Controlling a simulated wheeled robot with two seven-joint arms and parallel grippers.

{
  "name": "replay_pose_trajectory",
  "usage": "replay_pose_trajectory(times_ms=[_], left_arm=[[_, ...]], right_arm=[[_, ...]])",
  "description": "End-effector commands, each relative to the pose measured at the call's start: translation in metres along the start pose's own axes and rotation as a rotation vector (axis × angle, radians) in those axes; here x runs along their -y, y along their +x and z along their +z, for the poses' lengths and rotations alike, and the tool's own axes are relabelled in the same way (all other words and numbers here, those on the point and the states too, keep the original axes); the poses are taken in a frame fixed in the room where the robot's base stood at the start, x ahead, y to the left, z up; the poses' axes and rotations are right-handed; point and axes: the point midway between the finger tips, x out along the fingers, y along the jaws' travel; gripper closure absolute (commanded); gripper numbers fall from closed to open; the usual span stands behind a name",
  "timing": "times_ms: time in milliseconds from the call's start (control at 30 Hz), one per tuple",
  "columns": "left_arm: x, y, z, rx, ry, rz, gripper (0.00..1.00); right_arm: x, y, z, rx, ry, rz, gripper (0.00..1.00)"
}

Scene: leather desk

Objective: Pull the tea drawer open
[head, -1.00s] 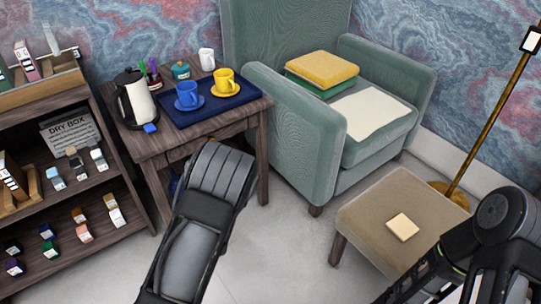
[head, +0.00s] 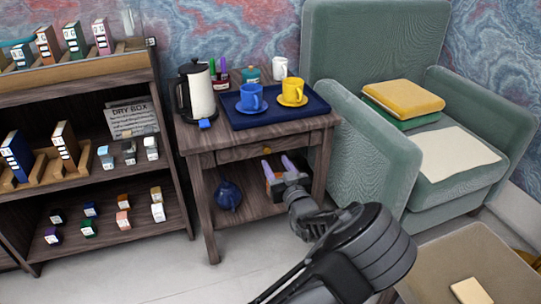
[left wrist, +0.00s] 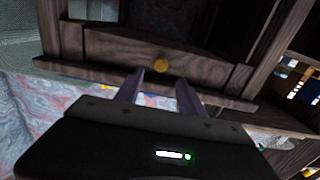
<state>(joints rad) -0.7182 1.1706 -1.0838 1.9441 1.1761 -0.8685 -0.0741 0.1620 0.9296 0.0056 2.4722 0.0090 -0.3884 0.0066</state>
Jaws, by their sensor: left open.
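The tea drawer (head: 240,154) is the shallow dark wood drawer under the top of the side table (head: 215,136). Its front looks flush with the table, so it appears shut. A small brass-yellow knob (head: 267,150) sits on its front. In the left wrist view the drawer front (left wrist: 115,52) lies across the picture, with the knob (left wrist: 161,65) near the middle. My left gripper (head: 278,165) is open and empty, just below and in front of the knob. In the left wrist view its fingertips (left wrist: 160,80) stand on both sides of the knob's line, apparently short of it.
A navy tray (head: 300,118) with a blue cup (head: 251,97) and a yellow cup (head: 294,91) stands on the table, beside a kettle (head: 198,95). A blue teapot (head: 228,194) sits below. Shelves (head: 90,175) stand left; a green armchair (head: 375,150) stands close at right.

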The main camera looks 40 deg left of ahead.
Motion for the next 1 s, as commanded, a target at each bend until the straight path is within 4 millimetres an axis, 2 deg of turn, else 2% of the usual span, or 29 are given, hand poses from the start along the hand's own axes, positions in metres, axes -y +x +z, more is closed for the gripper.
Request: replay_pose_trajectory(times_ms=[200,400,767,1000], left_arm=[[0.001,0.034,0.003,-0.001,0.000,-0.002,0.54],[0.001,0.059,0.002,-0.001,0.000,-0.001,0.54],[0.000,0.064,0.001,0.001,0.002,0.001,0.55],[0.000,0.064,0.001,0.001,0.002,0.000,0.74]], right_arm=[[-0.005,0.015,-0.001,-0.005,0.001,0.000,0.64],[-0.007,0.022,-0.002,-0.010,0.001,0.000,0.64],[-0.007,0.023,-0.002,-0.012,0.001,0.000,0.64],[-0.007,0.023,-0.002,-0.012,0.001,0.000,0.64]])
